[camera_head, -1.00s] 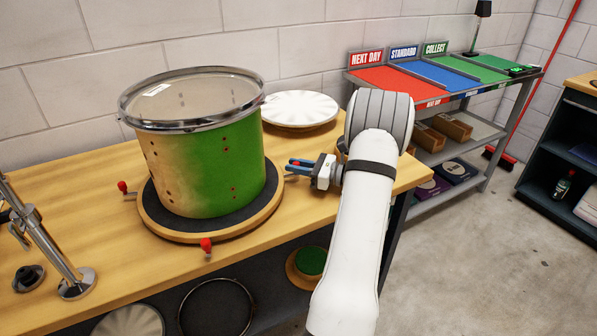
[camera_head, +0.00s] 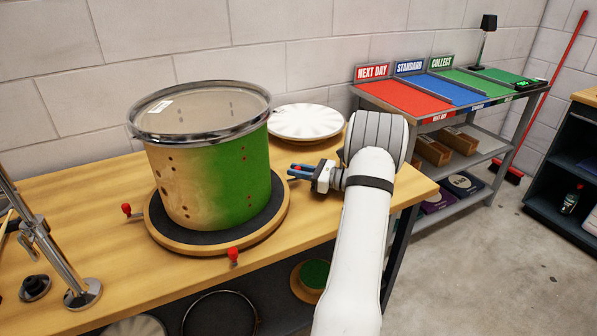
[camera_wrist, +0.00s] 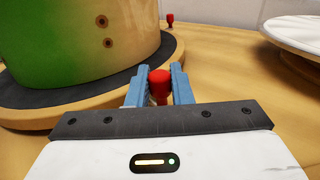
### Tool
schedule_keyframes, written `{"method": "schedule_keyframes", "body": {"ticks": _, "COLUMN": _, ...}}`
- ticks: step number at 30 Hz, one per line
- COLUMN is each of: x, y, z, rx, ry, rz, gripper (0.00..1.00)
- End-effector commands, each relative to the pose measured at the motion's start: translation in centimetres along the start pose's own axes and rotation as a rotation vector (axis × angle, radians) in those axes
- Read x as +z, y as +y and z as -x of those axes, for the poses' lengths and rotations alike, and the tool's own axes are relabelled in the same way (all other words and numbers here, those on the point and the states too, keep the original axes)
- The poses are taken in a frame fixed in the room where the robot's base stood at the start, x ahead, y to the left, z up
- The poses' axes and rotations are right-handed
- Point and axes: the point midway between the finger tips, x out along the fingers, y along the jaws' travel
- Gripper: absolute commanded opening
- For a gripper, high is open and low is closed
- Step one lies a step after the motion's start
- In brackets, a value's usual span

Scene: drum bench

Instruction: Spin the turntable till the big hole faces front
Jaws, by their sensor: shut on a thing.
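The drum shell (camera_head: 210,180), fading from tan to green with a chrome hoop, stands upright on the turntable (camera_head: 175,237). The turntable is a round wooden disc with a dark top and red knobs on its rim. One knob (camera_head: 127,209) is at the left, another (camera_head: 233,256) at the front. My gripper (camera_head: 298,172) is at the turntable's right side. In the wrist view its blue fingers are shut on a red knob (camera_wrist: 159,83). Small holes show in the shell; I cannot make out a big hole on the visible side.
A white round disc (camera_head: 306,122) lies behind my gripper. A metal stand (camera_head: 62,270) is at the bench's front left. A rack (camera_head: 395,97) with coloured shelves is at the right.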

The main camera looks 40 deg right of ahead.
Motion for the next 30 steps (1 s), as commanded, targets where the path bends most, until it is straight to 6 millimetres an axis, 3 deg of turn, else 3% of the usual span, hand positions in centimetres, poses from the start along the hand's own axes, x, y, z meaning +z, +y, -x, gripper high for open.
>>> {"method": "schedule_keyframes", "body": {"ticks": 4, "x": 0.0, "y": 0.1, "z": -0.1, "rx": 0.003, "ry": 0.0, "rz": -0.001, "gripper": 0.0}}
{"method": "schedule_keyframes", "body": {"ticks": 5, "x": 0.0, "y": 0.1, "z": -0.1, "rx": 0.003, "ry": 0.0, "rz": -0.001, "gripper": 0.2}}
{"method": "schedule_keyframes", "body": {"ticks": 12, "x": 0.0, "y": 0.1, "z": -0.1, "rx": 0.003, "ry": 0.0, "rz": -0.001, "gripper": 0.39}}
{"method": "schedule_keyframes", "body": {"ticks": 20, "x": 0.0, "y": 0.1, "z": 0.1, "rx": 0.002, "ry": 0.0, "rz": -0.001, "gripper": 0.39}}
{"method": "schedule_keyframes", "body": {"ticks": 30, "x": 0.0, "y": 0.0, "z": 5.3, "rx": 0.0, "ry": 0.0, "rz": -0.001, "gripper": 0.39}}
